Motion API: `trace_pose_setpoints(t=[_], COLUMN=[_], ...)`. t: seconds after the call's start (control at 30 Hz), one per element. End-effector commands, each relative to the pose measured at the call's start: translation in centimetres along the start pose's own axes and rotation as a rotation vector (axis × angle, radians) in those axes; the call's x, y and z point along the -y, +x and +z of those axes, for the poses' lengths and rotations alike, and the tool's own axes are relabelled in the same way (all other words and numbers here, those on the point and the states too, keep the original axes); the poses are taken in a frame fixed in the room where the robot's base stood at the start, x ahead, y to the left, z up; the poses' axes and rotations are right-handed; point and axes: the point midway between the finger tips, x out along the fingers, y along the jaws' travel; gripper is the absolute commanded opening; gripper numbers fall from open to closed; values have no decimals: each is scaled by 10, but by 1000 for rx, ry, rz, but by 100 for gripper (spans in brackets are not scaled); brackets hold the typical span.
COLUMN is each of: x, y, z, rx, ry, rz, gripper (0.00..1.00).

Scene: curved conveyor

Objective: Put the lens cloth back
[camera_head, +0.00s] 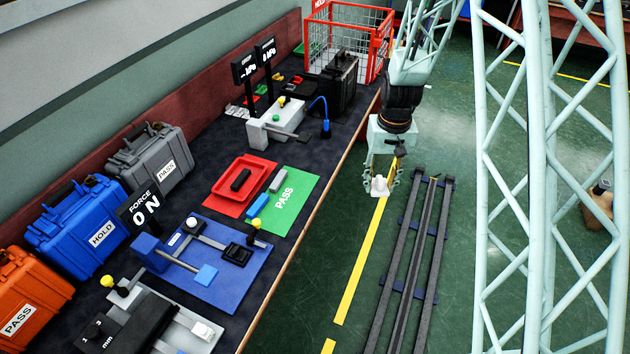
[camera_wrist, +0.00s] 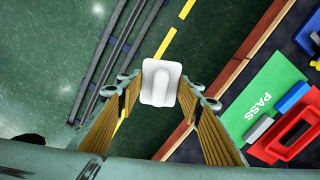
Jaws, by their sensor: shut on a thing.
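My gripper (camera_head: 381,180) hangs over the green floor, just right of the bench's front edge, above the yellow floor line. Its ribbed fingers are shut on a small white rounded piece with a raised ridge, which I take to be the lens cloth (camera_head: 379,187). In the wrist view the lens cloth (camera_wrist: 161,83) sits between the fingertips of my gripper (camera_wrist: 160,90), clear of the bench. No other cloth can be made out, and its place on the bench cannot be told.
The dark bench (camera_head: 305,225) carries a green PASS mat (camera_head: 287,200), a red tray (camera_head: 222,197), a blue fixture board (camera_head: 225,285) and a grey fixture (camera_head: 262,132). Cases line the bench's left side. A red wire basket (camera_head: 318,32) stands at the far end. Dark floor rails (camera_head: 405,265) run below.

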Motion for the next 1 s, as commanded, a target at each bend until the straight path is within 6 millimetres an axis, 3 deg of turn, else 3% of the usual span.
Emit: trace_pose_setpoints(t=[0.63,0.77,1.0], x=[7,18,58], y=[3,8,26], z=[-1,-4,-11], rx=[1,1,1], ry=[-37,-109,-349], rz=[0,0,0], gripper=[22,22,22])
